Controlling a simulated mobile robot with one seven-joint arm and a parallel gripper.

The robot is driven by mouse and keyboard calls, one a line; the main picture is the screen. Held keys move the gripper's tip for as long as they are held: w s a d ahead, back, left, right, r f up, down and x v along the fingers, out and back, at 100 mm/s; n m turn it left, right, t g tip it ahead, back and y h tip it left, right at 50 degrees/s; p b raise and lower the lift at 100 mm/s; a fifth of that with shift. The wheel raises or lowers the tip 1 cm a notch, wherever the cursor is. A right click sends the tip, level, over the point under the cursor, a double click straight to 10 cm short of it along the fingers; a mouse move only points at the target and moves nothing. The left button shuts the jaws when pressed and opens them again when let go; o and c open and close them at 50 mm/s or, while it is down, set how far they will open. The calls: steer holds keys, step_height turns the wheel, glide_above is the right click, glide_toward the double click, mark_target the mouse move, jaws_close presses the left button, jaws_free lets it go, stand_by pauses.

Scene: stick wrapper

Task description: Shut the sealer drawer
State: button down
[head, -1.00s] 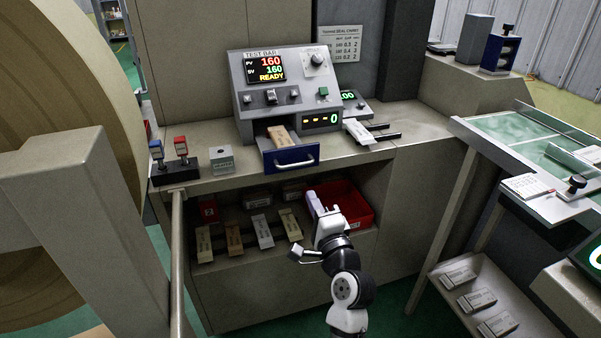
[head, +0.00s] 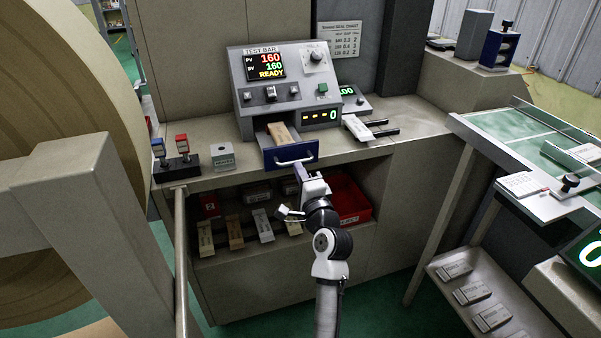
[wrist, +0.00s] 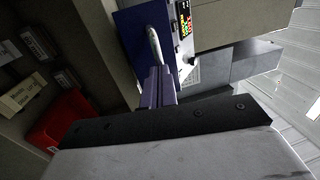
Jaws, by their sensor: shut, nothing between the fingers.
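The sealer (head: 283,88) stands on the counter, its display reading READY. Its blue-fronted drawer (head: 268,159) is pulled out below the panel, with a tan wrapped stick (head: 282,134) lying in it. The drawer's pale handle (head: 294,162) runs across the front. My gripper (head: 300,172) is shut and empty, with its fingertips right in front of and just below the handle. In the wrist view the shut fingers (wrist: 157,86) point at the blue drawer front (wrist: 135,45) beside the handle (wrist: 154,47). I cannot tell whether they touch it.
A red bin (head: 350,200) and several wrapped sticks (head: 234,232) lie on the shelf below the counter. Two stamps (head: 176,165) and a small grey block (head: 222,156) stand left of the drawer. A white packet (head: 357,128) lies on rails to the right.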

mark_target(285, 143)
steer(key=x, duration=0.4)
steer(key=f+b+x, duration=0.1)
steer(key=x, duration=0.3)
steer(key=f+x, duration=0.1)
steer(key=x, duration=0.4)
steer(key=shift+w+f, duration=0.15)
steer(key=shift+w, duration=0.1)
